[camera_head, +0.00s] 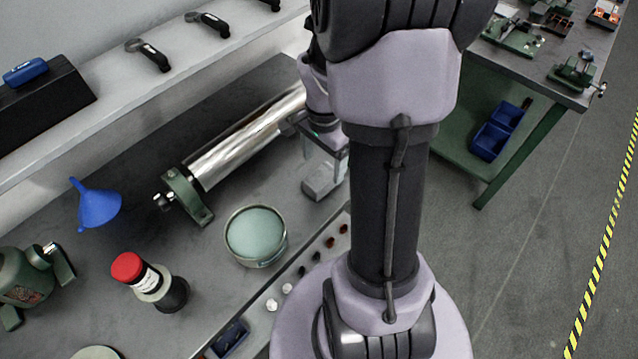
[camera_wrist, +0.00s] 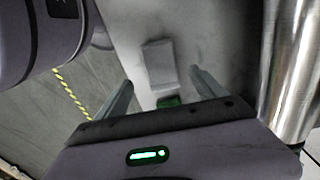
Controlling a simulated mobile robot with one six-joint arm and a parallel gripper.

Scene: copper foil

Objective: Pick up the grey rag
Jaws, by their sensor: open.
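The grey rag (camera_head: 320,180) looks like a small pale folded block. It lies on the dark grey bench near its front edge, just right of the metal roll, partly behind my arm. In the wrist view the rag (camera_wrist: 159,62) lies ahead of the fingers, between their lines. My gripper (camera_wrist: 162,80) is open with nothing between its fingers. In the head view my gripper (camera_head: 326,147) is above and close to the rag; I cannot tell the exact gap.
A shiny metal roll (camera_head: 248,137) on green stands lies left of my gripper; it is close at right in the wrist view (camera_wrist: 292,70). A round tin (camera_head: 256,236), a red-capped bottle (camera_head: 128,268) and a blue funnel (camera_head: 97,206) stand on the bench. A small green thing (camera_wrist: 169,102) shows near the rag.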

